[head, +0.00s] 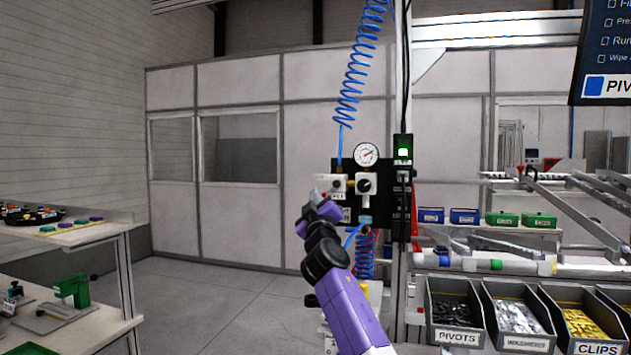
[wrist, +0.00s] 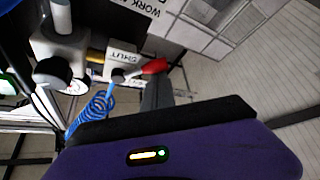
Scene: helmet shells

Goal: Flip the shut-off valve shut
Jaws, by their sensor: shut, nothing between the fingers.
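The shut-off valve shows in the wrist view as a red lever (wrist: 154,66) beside a white plate marked SHUT (wrist: 122,57). The lever points to the right in that view, away from the plate's lettering. My gripper (wrist: 157,88) is shut and empty, its grey fingers just below the lever; I cannot tell whether they touch it. In the head view my gripper (head: 316,194) is raised at the left edge of the black air panel (head: 346,170), and it mostly hides the lever there.
The panel carries a round gauge (head: 366,154) and a regulator with a black knob (head: 366,186). A coiled blue hose (head: 358,75) hangs above, and another coil (wrist: 92,112) shows in the wrist view. Parts bins (head: 455,312) stand right; a bench (head: 75,262) stands left.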

